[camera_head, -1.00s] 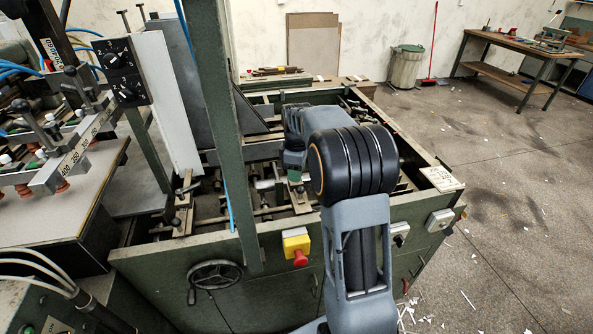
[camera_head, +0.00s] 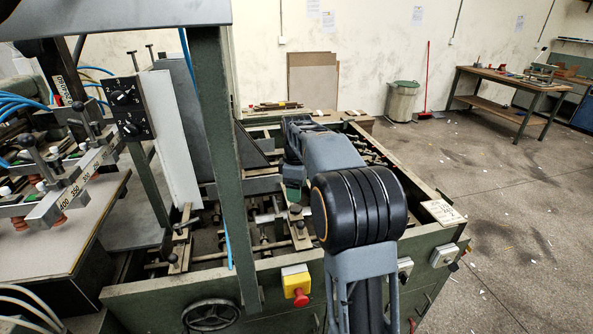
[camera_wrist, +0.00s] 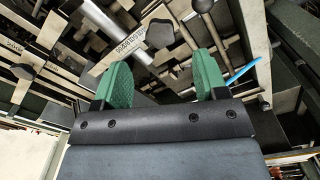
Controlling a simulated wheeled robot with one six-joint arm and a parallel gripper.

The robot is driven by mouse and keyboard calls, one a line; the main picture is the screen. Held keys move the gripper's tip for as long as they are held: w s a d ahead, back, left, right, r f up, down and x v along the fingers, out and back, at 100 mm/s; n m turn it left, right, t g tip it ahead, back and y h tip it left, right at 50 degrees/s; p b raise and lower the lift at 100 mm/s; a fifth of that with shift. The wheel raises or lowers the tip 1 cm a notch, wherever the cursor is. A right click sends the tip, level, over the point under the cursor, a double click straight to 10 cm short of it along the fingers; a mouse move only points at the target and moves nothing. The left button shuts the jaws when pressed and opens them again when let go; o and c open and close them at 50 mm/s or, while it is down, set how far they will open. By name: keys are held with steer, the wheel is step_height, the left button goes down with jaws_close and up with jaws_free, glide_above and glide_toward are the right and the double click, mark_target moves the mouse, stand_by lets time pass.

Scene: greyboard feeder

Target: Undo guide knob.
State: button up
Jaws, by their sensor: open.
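Several dark guide knobs sit on the metal bars and slotted plates of the feeder bed. In the wrist view, one dark rounded knob (camera_wrist: 160,33) is beyond my fingertips, near the middle top. Another dark knob (camera_wrist: 23,71) is at the left, and one more (camera_wrist: 203,5) is at the top edge. I cannot tell which one the task means. My gripper (camera_wrist: 162,60) has two green fingers, spread apart with nothing between them. In the head view, a small knob (camera_head: 295,210) is by the green end of my arm, and my arm hides part of the bed around it.
A green machine frame (camera_head: 225,170) stands as a post left of my arm. A red stop button on a yellow box (camera_head: 296,284) and a handwheel (camera_head: 211,315) are on the front panel. A blue tube (camera_wrist: 243,70) runs close to my right finger. Open floor lies at right.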

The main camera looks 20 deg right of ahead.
step_height(320, 180, up, 7)
steer(key=shift+r, duration=0.15)
stand_by(0.7)
steer(key=m+t, duration=0.1)
steer(key=m, duration=0.6)
glide_toward(297, 207)
steer(key=s+a+f, duration=0.1)
steer(key=s+a, duration=0.1)
steer(key=s, duration=0.1)
steer(key=s+a+f+m+t, duration=0.1)
steer(key=s+a, duration=0.3)
steer(key=s, duration=0.5)
steer(key=s+a+f+m+t, duration=0.2)
steer(key=s+a, duration=0.3)
steer(key=s, duration=0.4)
